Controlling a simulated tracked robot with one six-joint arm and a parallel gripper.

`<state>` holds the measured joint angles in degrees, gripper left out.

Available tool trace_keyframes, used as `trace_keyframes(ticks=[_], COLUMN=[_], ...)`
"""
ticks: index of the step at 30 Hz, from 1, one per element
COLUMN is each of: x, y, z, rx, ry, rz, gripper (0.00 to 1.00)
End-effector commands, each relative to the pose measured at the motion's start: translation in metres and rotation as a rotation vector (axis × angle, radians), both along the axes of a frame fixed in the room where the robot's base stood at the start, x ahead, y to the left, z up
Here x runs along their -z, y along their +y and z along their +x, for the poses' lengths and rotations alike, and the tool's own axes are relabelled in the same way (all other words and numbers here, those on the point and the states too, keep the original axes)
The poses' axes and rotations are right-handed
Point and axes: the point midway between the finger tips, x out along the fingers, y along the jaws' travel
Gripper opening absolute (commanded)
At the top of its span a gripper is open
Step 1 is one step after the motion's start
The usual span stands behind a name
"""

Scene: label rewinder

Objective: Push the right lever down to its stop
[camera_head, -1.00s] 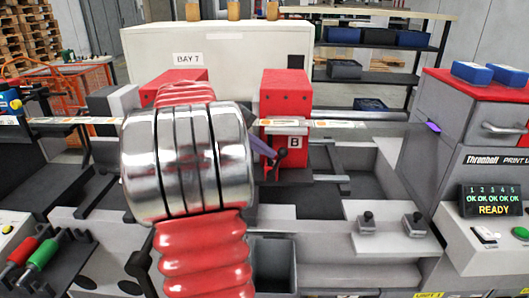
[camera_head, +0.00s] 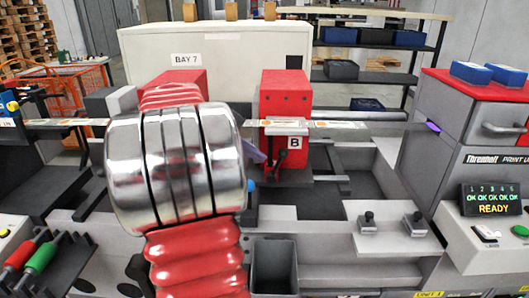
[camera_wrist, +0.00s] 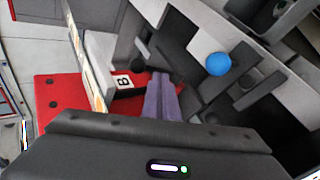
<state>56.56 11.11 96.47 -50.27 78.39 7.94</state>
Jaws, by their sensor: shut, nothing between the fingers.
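The right red block (camera_head: 286,95) carries a "B" label. A dark lever with a black knob (camera_head: 282,156) stands at its front, below the label strip. In the wrist view a small black knob (camera_wrist: 141,63) shows beside the "B" plate, close to the fingertips. My gripper (camera_head: 256,153) shows in the head view as a bit of purple finger just left of the lever, with a small gap. In the wrist view my gripper (camera_wrist: 161,78) has its purple fingers together and empty. My silver and red arm hides most of the left red block (camera_head: 178,79) and any lever there.
A blue ball (camera_wrist: 217,64) stands right of the fingers in the wrist view. A grey open bin (camera_head: 274,265) sits low in front. Two black knobs (camera_head: 368,222) are on a grey plate at right. A display (camera_head: 491,199) reads READY.

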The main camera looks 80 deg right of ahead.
Motion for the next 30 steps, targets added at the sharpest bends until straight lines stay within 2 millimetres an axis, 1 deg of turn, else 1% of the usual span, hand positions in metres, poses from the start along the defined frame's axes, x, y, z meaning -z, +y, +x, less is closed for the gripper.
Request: trace_keyframes(ticks=[1, 9, 15, 21, 30], x=[-0.01, -0.045, -0.065, -0.073, -0.073], y=[0.003, 0.021, 0.033, 0.038, 0.038], z=[0.006, 0.031, 0.047, 0.052, 0.053], rx=[-0.002, -0.001, 0.0, 0.0, -0.002], ry=[-0.004, -0.004, -0.003, -0.002, -0.003], rz=[-0.006, -0.005, -0.004, -0.002, -0.003], gripper=[0.0, 0.0, 0.0, 0.0, 0.0])
